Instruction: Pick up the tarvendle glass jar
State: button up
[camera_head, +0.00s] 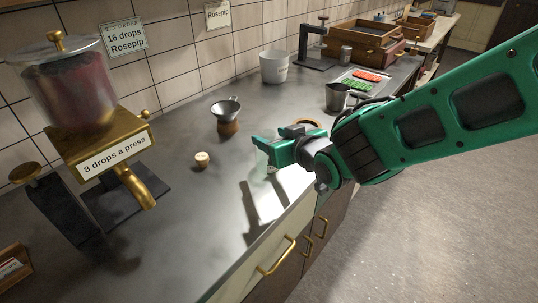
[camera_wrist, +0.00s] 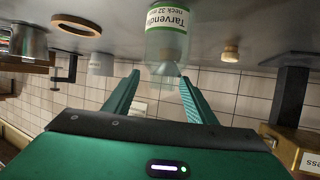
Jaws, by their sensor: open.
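The Tarvendle glass jar (camera_wrist: 167,45) shows in the wrist view, which is upside down. It is clear glass with a green and white label, and stands on the grey counter. Its neck end lies between the fingertips in the picture; I cannot tell whether they touch it. My gripper (camera_wrist: 160,76) is open, with one green finger on each side of the jar's neck in the picture. In the head view my gripper (camera_head: 261,147) is low over the counter's front edge and hides most of the jar.
A small cork-coloured stopper (camera_head: 202,160) and a funnel on a brown pot (camera_head: 228,115) stand left of my gripper. A brass dispenser (camera_head: 110,145) stands at far left. A metal jug (camera_head: 337,97) and wooden ring (camera_head: 307,123) are behind my arm. A white bucket (camera_head: 273,68) stands by the wall.

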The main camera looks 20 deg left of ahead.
aim_at(266, 134)
jog(key=shift+x, duration=2.8)
jog(key=shift+a+r, duration=0.1)
jog(key=shift+r, duration=0.05)
jog(key=shift+s, duration=0.1)
grip_shut()
